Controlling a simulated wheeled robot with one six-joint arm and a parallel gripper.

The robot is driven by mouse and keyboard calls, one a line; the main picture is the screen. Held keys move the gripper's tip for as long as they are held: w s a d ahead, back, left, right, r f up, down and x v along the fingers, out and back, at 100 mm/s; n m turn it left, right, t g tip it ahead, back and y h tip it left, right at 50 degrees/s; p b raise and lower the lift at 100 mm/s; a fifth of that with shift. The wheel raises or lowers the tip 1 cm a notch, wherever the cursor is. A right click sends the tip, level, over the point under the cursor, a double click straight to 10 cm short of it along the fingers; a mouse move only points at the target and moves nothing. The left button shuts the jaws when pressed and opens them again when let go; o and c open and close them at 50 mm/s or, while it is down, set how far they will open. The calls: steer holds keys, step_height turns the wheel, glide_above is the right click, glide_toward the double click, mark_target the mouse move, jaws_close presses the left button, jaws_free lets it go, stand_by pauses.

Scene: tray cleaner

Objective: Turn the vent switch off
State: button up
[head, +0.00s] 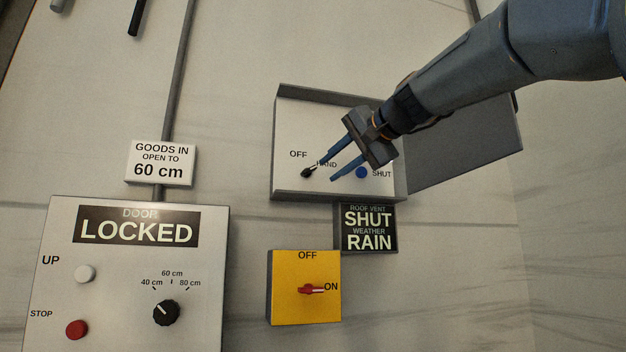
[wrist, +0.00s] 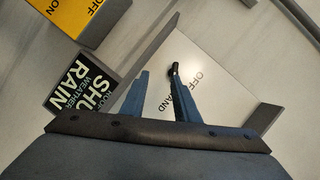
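The vent switch (head: 308,172) is a small black lever in an open wall box, with OFF printed at its upper left and HAND at its upper right. Its thin end seems to point to the upper right, toward HAND. My gripper (head: 328,170) is open, with its two blue fingers just right of the lever, one partly over the HAND label. In the wrist view the lever (wrist: 174,70) shows between the fingertips, close to the right one. I cannot tell whether a finger touches it. The fingers of my gripper (wrist: 164,75) are apart.
A blue button (head: 361,173) marked SHUT sits right of the fingers. The box lid (head: 460,140) stands open at the right. Below are a sign (head: 368,228) reading roof vent SHUT, weather RAIN, and a yellow OFF/ON switch box (head: 290,308). The door panel (head: 125,270) reads LOCKED.

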mark_target(311, 169)
steer(key=w+a+p, duration=0.1)
steer(key=w+a, duration=0.1)
steer(key=w+a+r+p, duration=0.1)
steer(key=w+a+p, duration=0.1)
steer(key=w+a, duration=0.1)
steer(key=shift+w, duration=0.35)
steer(key=shift+a, duration=0.1)
jaws_close()
